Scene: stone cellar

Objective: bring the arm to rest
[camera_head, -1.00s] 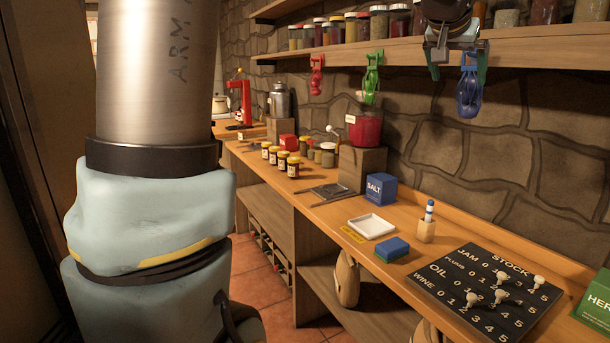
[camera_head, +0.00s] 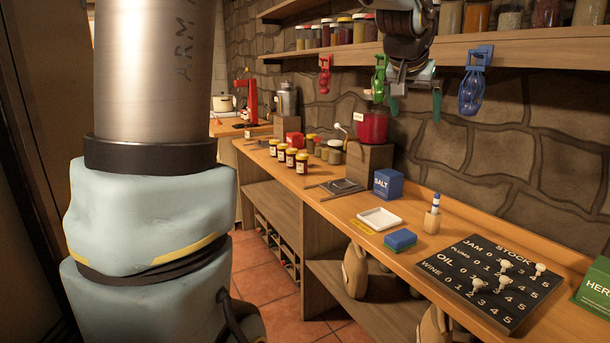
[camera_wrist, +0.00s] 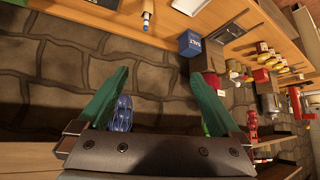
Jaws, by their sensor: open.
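My gripper (camera_head: 415,104) is at the upper middle of the head view, in front of the wall shelf and pointing down. Its two green fingers stand apart with nothing held between them. In the wrist view my gripper (camera_wrist: 157,78) also shows open, with the stone wall and counter beyond it. A blue hanging tool (camera_head: 473,85) is to the right of the gripper in the head view. A green hanging tool (camera_head: 379,78) is just left of it, partly covered by my gripper's near side.
The wall shelf (camera_head: 520,50) holds several jars close to my arm. Below, the counter (camera_head: 340,215) carries a salt box (camera_head: 388,184), a white tray (camera_head: 380,219), a sponge (camera_head: 400,240) and a black stock board (camera_head: 480,300). Air above the counter's front is clear.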

